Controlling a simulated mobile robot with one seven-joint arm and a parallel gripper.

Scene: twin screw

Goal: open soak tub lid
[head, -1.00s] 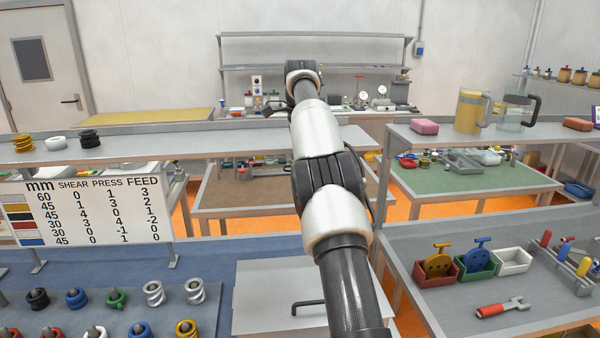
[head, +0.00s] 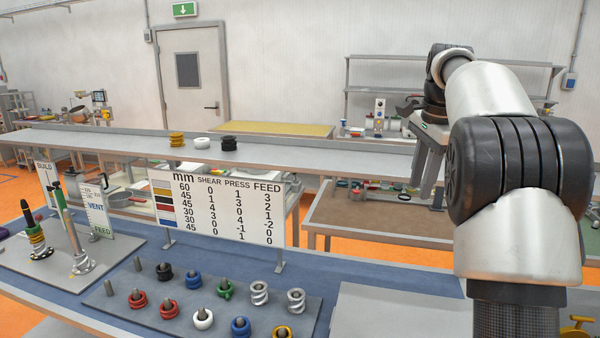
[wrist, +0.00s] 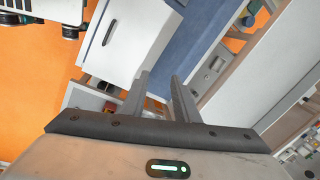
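A pale grey flat top (head: 400,310), likely the soak tub lid, shows at the bottom of the head view, partly cut off and partly behind my arm. In the wrist view a white panel with a dark bar handle (wrist: 109,33) lies beyond the fingers, up and to the left; it seems to be the same lid. My gripper (head: 432,185) hangs fingers down at the right of the head view, over the area behind the bench. In the wrist view my gripper (wrist: 160,77) has its two fingers apart with nothing between them. It is not touching the handle.
A blue bench holds a grey peg board (head: 200,310) with coloured rings, a number sign (head: 228,210) and a stand with rods (head: 65,235). A long grey shelf (head: 290,150) runs behind it, with ring stacks on top. Orange floor shows between benches.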

